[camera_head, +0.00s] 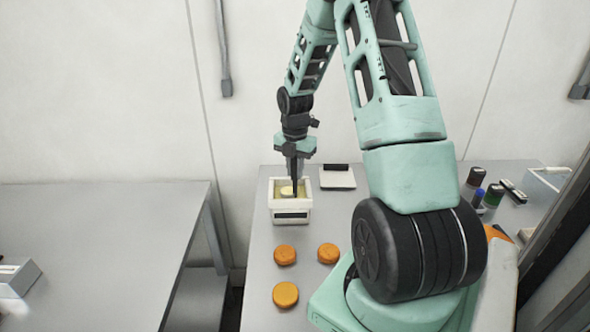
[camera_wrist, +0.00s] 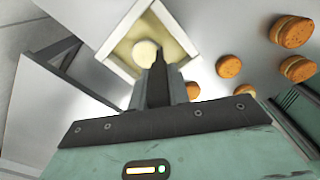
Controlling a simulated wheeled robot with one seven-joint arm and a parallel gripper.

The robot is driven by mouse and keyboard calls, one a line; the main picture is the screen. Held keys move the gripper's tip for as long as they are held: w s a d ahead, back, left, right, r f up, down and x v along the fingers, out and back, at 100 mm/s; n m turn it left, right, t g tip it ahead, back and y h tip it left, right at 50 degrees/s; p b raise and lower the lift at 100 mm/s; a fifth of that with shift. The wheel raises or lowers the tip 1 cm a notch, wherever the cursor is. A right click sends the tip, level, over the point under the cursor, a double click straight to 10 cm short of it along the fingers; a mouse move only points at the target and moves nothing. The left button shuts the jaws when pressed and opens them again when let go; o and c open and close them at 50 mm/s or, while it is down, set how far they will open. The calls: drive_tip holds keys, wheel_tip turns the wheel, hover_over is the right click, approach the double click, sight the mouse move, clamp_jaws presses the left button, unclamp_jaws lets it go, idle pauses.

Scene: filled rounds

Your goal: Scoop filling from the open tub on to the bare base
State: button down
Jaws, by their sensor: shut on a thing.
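The open tub (camera_head: 292,204) is a white square box with pale yellow filling inside, near the table's back left. My gripper (camera_head: 295,180) points down into it, and its dark fingers (camera_wrist: 158,62) look close together. A pale yellow round of filling (camera_wrist: 145,53) lies at the fingertips, inside the tub walls (camera_wrist: 120,45). The fingers partly hide it, and the grip itself is hard to see. Orange-brown rounds stand on the table in front of the tub: one at left (camera_head: 285,255), one at right (camera_head: 328,253), one nearer (camera_head: 286,295). I cannot tell which is the bare base.
A white slab with a black edge (camera_head: 337,177) lies right of the tub. Dark-capped containers (camera_head: 475,178) stand at the back right, beyond my arm. Two layered rounds (camera_wrist: 291,31) (camera_wrist: 297,68) show at right in the wrist view. A gap separates the left table (camera_head: 100,250).

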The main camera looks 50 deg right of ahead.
drive_tip(key=shift+r+p, duration=2.8)
drive_tip(key=shift+r, duration=0.55)
drive_tip(key=shift+f, duration=0.1)
